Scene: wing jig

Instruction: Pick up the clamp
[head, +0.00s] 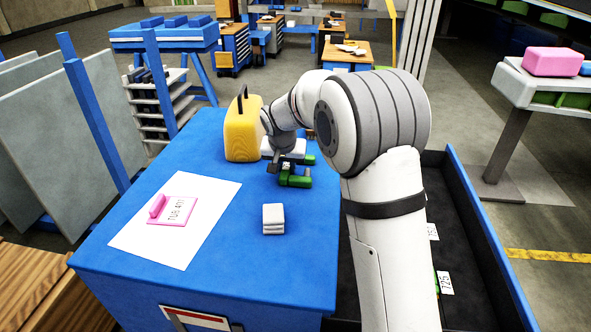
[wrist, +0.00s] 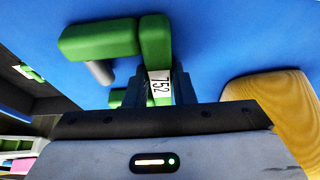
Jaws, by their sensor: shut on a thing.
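The clamp (head: 295,181) is green and shows on the far part of the blue table, below the end of my arm. In the wrist view the green clamp (wrist: 153,38) has a white label reading 752 and a short grey rod. My gripper (wrist: 160,84) is shut on the clamp near that label, with one dark finger on each side. My gripper also shows in the head view (head: 284,165), partly hiding the clamp. I cannot tell whether the clamp touches the table.
A yellow case (head: 242,130) with a dark handle stands close left of my gripper. White stacked blocks (head: 273,219) sit nearer on the blue table (head: 260,275). A pink piece (head: 178,210) lies on a white sheet (head: 145,247). A black tray (head: 465,270) is at the right.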

